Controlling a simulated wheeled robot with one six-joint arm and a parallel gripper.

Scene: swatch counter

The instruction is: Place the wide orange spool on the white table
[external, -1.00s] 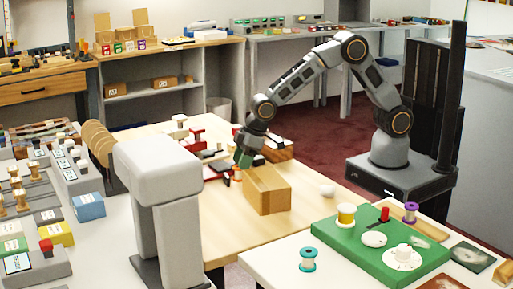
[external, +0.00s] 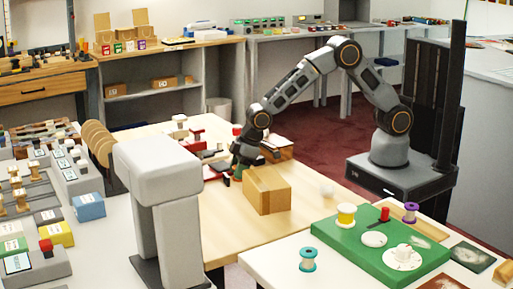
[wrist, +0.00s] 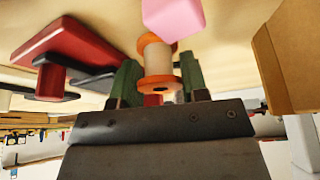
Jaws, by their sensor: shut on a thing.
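The orange spool (wrist: 157,62), with orange flanges and a pale winding, sits between the green-grey fingers of my gripper (wrist: 158,82) in the wrist view. The fingers are shut on it. In the external view my gripper (external: 239,169) is low over the wooden table, just behind a wooden block, and the spool is mostly hidden there. The white table (external: 340,276) is at the front right, apart from my gripper. It bears a green board (external: 335,237) and a teal spool (external: 307,259).
The wooden block (external: 267,190) stands close to my gripper; it also shows in the wrist view (wrist: 287,60). A pink block (wrist: 173,17) and a red-and-black item (wrist: 70,55) are near the spool. A yellow spool (external: 346,214) and purple spool (external: 410,212) stand around the green board.

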